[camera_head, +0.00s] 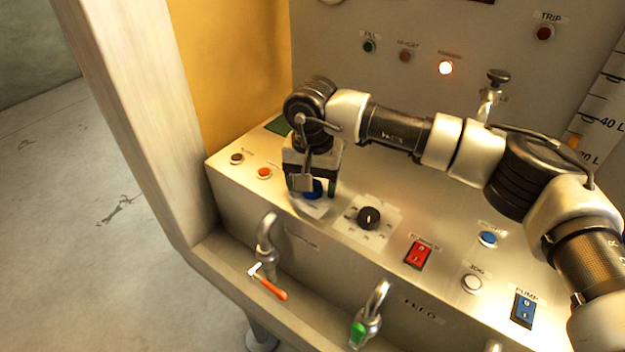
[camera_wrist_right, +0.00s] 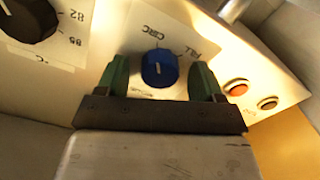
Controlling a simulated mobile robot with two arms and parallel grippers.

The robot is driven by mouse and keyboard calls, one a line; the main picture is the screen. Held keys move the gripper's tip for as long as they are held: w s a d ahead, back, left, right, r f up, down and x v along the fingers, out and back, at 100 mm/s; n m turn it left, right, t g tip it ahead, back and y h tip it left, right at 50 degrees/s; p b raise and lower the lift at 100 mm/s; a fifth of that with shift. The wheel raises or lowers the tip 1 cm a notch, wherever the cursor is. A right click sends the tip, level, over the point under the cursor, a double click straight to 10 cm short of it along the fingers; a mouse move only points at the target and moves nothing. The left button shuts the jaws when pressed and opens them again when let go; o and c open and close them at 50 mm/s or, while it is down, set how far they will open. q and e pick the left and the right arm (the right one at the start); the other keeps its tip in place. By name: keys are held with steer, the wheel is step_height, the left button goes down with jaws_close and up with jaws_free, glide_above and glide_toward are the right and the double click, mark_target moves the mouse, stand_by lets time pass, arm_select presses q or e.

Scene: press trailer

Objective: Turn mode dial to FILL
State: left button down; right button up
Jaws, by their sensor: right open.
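The mode dial is a blue round knob (camera_head: 313,191) on a white label plate at the panel's left part. In the right wrist view the blue knob (camera_wrist_right: 159,68) shows a short pale pointer line, with CIRC and FILL printed on its far side; nearer lettering is too small to read. I cannot tell for sure which label the pointer marks. My right gripper (camera_head: 311,184) is over the knob from above. In the wrist view its green fingers (camera_wrist_right: 160,80) are open, one on each side of the knob, with gaps visible. My left gripper is out of view.
A black temperature dial (camera_head: 369,217) sits right of the blue knob. An orange button (camera_head: 264,173) and a dark button (camera_head: 237,159) are to its left. A red rocker switch (camera_head: 418,253) is further right. Taps and an orange-handled valve (camera_head: 270,286) stand along the front.

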steer(key=c, duration=0.9)
steer(key=m+b, duration=0.2)
steer(key=m, duration=0.1)
steer(key=shift+f+m+b, duration=0.15)
steer(key=shift+m+b, duration=0.15)
steer(key=shift+b, duration=0.1)
steer(key=m+b, duration=0.2)
steer(key=m, duration=0.2)
steer(key=shift+m, duration=0.3)
steer(key=m+b, duration=0.1)
steer(key=m, duration=0.1)
steer(key=m+b, duration=0.1)
steer(key=m, duration=0.2)
steer(key=shift+r+m, duration=0.2)
steer(key=shift+m, duration=0.1)
steer(key=shift+b, duration=0.3)
